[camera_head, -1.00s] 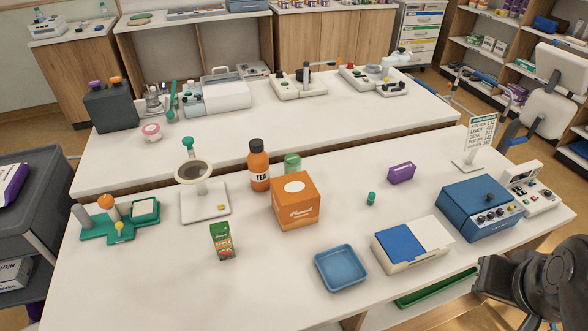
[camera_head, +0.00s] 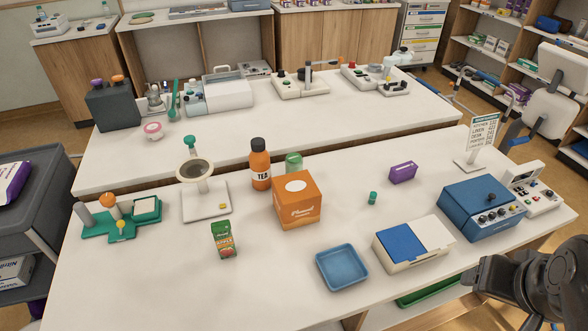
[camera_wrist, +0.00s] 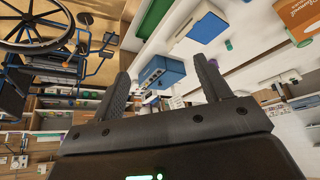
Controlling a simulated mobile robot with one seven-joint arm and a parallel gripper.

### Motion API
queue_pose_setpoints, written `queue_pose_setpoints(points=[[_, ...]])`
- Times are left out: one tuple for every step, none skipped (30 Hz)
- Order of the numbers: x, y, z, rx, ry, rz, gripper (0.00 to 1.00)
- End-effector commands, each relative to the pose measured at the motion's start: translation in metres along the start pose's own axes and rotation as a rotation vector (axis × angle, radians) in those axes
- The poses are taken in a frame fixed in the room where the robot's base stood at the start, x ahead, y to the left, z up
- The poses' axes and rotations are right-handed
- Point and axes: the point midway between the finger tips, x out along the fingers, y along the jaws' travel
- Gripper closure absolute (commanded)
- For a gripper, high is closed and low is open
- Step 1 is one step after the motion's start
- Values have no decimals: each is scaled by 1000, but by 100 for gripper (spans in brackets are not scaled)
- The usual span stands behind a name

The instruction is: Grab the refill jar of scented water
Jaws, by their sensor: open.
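A greenish, see-through jar (camera_head: 293,162) stands on the near table, mostly hidden behind an orange box (camera_head: 297,201); it may be the scented-water jar, but I cannot read a label. A brown-orange TEA bottle (camera_head: 260,164) with a dark cap stands to its left. My gripper (camera_wrist: 163,75) is open and empty in the wrist view, its two dark fingers apart. In the head view, my dark arm end is at the lower right, beyond the table's near edge and well away from the jar.
A blue tray (camera_head: 342,267), a blue-and-white box (camera_head: 411,243) and a blue device (camera_head: 481,208) stand between my arm and the jar. A purple box (camera_head: 403,173) and a small green cap-like piece (camera_head: 373,198) lie right of the orange box. A juice carton (camera_head: 223,239) stands at front left.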

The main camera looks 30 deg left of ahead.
Motion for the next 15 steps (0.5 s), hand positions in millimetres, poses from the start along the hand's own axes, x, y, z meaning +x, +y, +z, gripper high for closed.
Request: queue_pose_setpoints(points=[[0,0,0,0,0,0,26],[0,0,0,0,0,0,23],[0,0,0,0,0,0,21],[0,0,0,0,0,0,21],[0,0,0,0,0,0,21],[0,0,0,0,0,0,21],[0,0,0,0,0,0,21],[0,0,0,0,0,0,21],[0,0,0,0,0,0,21],[0,0,-1,-2,0,-1,21],[0,-1,-3,-4,0,-2,21],[0,-2,-7,-10,-1,-4,21],[0,-4,-11,-16,-2,-7,21],[0,-6,-16,-23,-5,-10,21],[0,-9,-25,-35,-6,-15,21]])
